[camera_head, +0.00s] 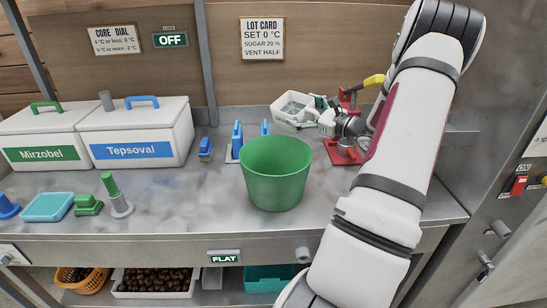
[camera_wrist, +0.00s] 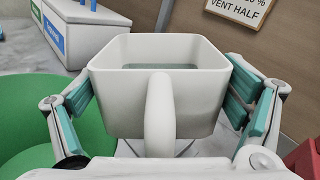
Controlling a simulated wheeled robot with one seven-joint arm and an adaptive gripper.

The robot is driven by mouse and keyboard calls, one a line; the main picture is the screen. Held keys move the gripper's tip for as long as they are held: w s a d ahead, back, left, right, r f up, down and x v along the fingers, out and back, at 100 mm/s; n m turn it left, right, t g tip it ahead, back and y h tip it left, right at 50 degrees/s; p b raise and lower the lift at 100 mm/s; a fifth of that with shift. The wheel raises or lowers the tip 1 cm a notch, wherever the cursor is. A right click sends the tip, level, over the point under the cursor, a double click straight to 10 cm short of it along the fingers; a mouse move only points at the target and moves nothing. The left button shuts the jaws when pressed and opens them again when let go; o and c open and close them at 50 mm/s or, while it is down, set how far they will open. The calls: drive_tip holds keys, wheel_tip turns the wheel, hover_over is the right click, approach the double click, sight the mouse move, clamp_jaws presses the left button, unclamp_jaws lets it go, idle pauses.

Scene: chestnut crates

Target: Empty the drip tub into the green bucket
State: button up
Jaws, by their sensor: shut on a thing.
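The white drip tub (camera_head: 293,107) is behind and to the right of the green bucket (camera_head: 276,180) in the head view. My gripper (camera_head: 322,112) is shut on it. In the wrist view the tub (camera_wrist: 125,115) sits between my teal-padded fingers (camera_wrist: 160,115), its handle toward the camera. A grey-green surface, apparently liquid, shows inside the tub. The tub looks close to upright; its height over the bench is hard to tell. The bucket stands upright on the bench, and its wall shows at the left of the wrist view (camera_wrist: 40,150). The bucket's inside is mostly hidden.
A red stand (camera_head: 343,153) with a yellow handle is close beside my gripper. Blue-handled tools (camera_head: 237,140) stand left of the bucket. Two white lidded boxes, one marked Tepsoval (camera_head: 140,130), stand at the left.

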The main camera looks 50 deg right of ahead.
drive_tip(key=s+a+n+b, duration=0.1)
drive_tip(key=s+a+n, duration=0.4)
drive_tip(key=s, duration=0.4)
drive_tip(key=shift+a+r, duration=0.25)
drive_tip(key=shift+r, duration=0.1)
drive_tip(key=shift+s+a+r+n+b, duration=0.15)
drive_tip(key=shift+a+r+n+b, duration=0.1)
drive_tip(key=shift+n+b, duration=0.25)
